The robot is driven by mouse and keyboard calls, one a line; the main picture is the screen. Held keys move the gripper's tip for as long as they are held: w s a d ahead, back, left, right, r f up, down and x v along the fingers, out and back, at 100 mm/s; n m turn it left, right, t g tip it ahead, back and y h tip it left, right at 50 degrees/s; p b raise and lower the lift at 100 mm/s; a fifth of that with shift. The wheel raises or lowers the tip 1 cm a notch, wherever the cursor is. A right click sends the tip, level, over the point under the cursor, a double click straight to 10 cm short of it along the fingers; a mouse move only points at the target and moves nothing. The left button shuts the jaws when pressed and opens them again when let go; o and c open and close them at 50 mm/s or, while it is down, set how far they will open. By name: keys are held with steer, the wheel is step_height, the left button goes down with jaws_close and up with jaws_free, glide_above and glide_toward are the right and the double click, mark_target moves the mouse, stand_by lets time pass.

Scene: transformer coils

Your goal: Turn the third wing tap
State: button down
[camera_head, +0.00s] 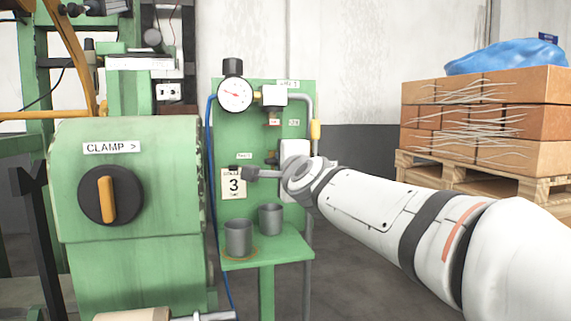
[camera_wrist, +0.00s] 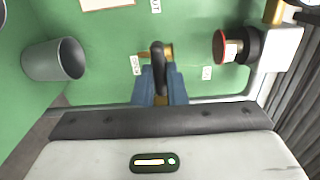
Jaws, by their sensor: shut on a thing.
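A wing tap with a dark, rounded handle (camera_wrist: 157,60) and a brass body (camera_wrist: 168,50) is mounted on the green panel (camera_head: 293,140). In the wrist view the blue fingers of my gripper (camera_wrist: 160,88) are shut on the handle, one on each side of it. In the head view my gripper (camera_head: 265,174) reaches left in front of the panel, beside a plate marked 3 (camera_head: 233,185). Only this one tap shows clearly. The small labels near it are too small to read, and the fingers hide part of the handle.
A pressure gauge (camera_head: 235,94) and a regulator (camera_wrist: 237,46) are above the tap. Two grey cups (camera_head: 238,238) stand on the green shelf below. A green machine with a CLAMP knob (camera_head: 107,195) is at left.

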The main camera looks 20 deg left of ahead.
steer(key=c, duration=1.5)
jaws_free()
steer(key=shift+o, duration=0.2)
steer(key=v, duration=0.7)
steer(key=shift+s+d, duration=0.25)
steer(key=shift+s, duration=0.1)
